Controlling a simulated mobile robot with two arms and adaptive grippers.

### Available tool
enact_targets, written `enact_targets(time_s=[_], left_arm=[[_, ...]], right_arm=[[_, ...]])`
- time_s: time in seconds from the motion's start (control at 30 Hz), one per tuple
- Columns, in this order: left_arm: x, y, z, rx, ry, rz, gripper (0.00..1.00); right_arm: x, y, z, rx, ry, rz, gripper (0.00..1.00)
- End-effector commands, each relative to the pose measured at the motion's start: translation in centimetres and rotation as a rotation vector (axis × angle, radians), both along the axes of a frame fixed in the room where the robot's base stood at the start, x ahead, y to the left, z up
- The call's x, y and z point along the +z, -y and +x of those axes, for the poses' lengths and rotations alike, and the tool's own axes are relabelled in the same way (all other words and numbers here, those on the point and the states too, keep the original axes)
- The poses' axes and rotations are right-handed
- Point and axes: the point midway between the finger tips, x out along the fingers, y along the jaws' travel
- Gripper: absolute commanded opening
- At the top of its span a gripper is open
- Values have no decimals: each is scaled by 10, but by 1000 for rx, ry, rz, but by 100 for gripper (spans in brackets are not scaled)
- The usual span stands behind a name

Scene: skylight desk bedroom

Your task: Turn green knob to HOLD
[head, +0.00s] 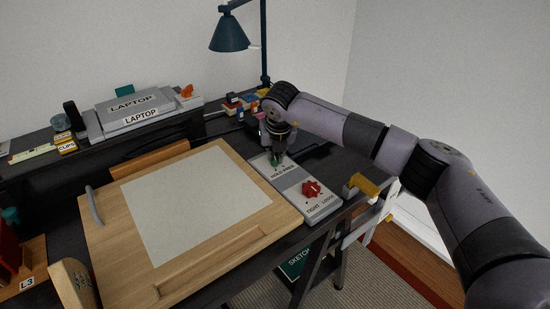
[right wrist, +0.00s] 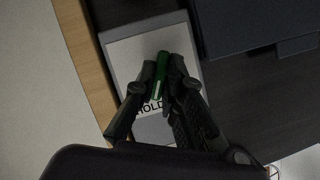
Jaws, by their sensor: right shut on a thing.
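The green knob (right wrist: 160,74) sits on a pale panel (right wrist: 122,52) of a grey control box. In the right wrist view it is between the two fingers of my right gripper (right wrist: 162,78), which is shut on it. A white mark shows on the knob's lower part, and the word HOLD is partly visible just below, beside the fingers. In the head view my right gripper (head: 277,158) reaches down onto the far end of the control box (head: 294,178), where the label reads HOLD FREE. The fingers hide part of the knob and label. My left gripper is not in view.
A red knob (head: 312,188) labelled TIGHT and LOOSE is on the near end of the box. A wooden drawing board (head: 255,232) with paper lies to the left. A lamp (head: 230,36), small coloured items and laptops (head: 130,104) stand behind.

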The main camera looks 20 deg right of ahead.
Motion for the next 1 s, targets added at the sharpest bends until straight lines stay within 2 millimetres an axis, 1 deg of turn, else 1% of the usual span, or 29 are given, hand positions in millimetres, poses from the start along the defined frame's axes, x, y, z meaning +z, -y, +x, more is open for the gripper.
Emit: enact_targets(time_s=[0.03, 0.3, 0.63, 0.67, 0.93, 1.0], left_arm=[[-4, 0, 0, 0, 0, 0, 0], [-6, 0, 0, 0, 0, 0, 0], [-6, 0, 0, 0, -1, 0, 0], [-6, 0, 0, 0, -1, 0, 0], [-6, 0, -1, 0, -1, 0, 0], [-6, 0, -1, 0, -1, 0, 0]], right_arm=[[-7, -1, -3, -11, -13, -1, 0], [-7, -1, -3, -48, -15, -1, 0], [-7, -1, -4, -48, -18, -1, 0], [-8, -1, -4, -48, -18, -1, 12], [-5, -1, -3, -48, -13, -1, 30], [-4, -1, -2, -48, -11, 0, 30]])
